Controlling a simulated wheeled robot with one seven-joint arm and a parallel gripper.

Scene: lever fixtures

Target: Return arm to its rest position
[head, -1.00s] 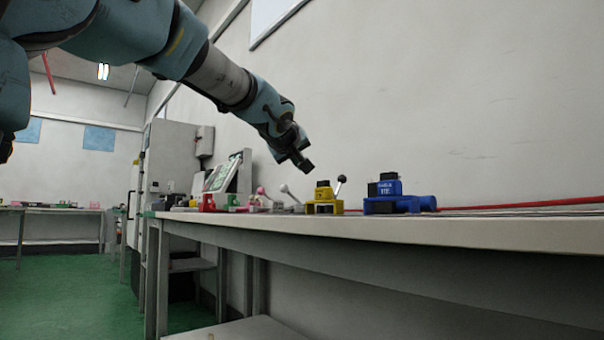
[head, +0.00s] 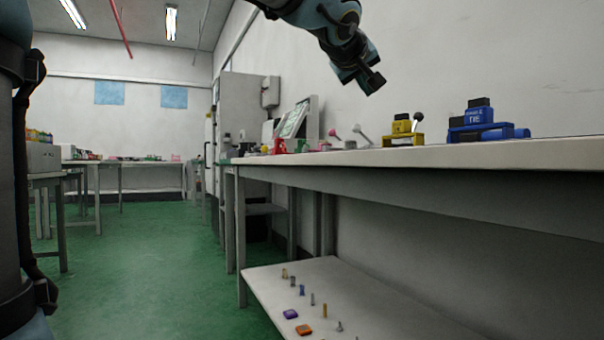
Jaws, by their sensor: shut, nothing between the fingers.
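My arm reaches in from the top of the head view, blue and black. My gripper (head: 374,82) hangs at its end, angled down to the right, clear above the bench and touching nothing. Its fingers are shut and empty. Below it on the bench (head: 400,158) stand a yellow lever fixture (head: 402,132) with a black-knobbed lever and, to its right, a blue lever fixture (head: 478,124). Smaller levers with pink and grey knobs stand further left.
A tilted screen (head: 295,122) and a grey cabinet (head: 243,105) stand at the bench's far end. A lower shelf (head: 380,300) holds several small parts. Green floor (head: 150,250) is open to the left, with other tables behind.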

